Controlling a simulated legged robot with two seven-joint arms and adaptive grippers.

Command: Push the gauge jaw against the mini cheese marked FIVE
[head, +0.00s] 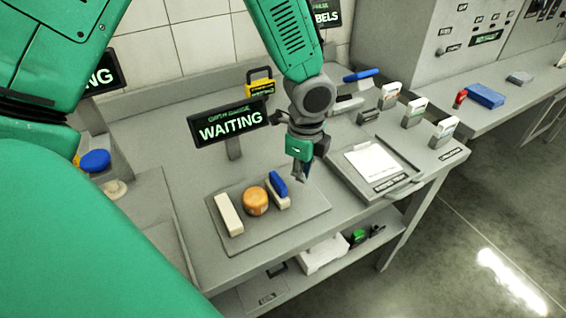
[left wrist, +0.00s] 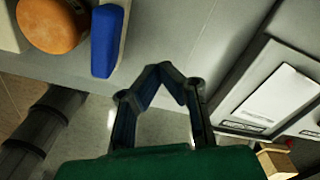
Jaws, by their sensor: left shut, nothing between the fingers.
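An orange mini cheese (head: 255,201) sits on the grey gauge plate (head: 283,232). A white bar (head: 229,215) stands at its left. The gauge jaw, with a blue top (head: 279,184), stands close at its right; I cannot tell whether they touch. No FIVE marking is readable on the cheese. In the left wrist view the cheese (left wrist: 50,25) and the blue jaw top (left wrist: 105,40) are at the upper left. My left gripper (head: 304,174) is shut and empty, to the right of the jaw and apart from it; its fingers (left wrist: 163,70) meet in the wrist view. My right gripper is not in view.
A sign reading WAITING (head: 232,123) stands behind the plate. A tray with a white sheet (head: 371,167) lies to the right. Several small card holders (head: 413,112) stand beyond it. A blue round knob (head: 95,160) is at the left. The bench front is clear.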

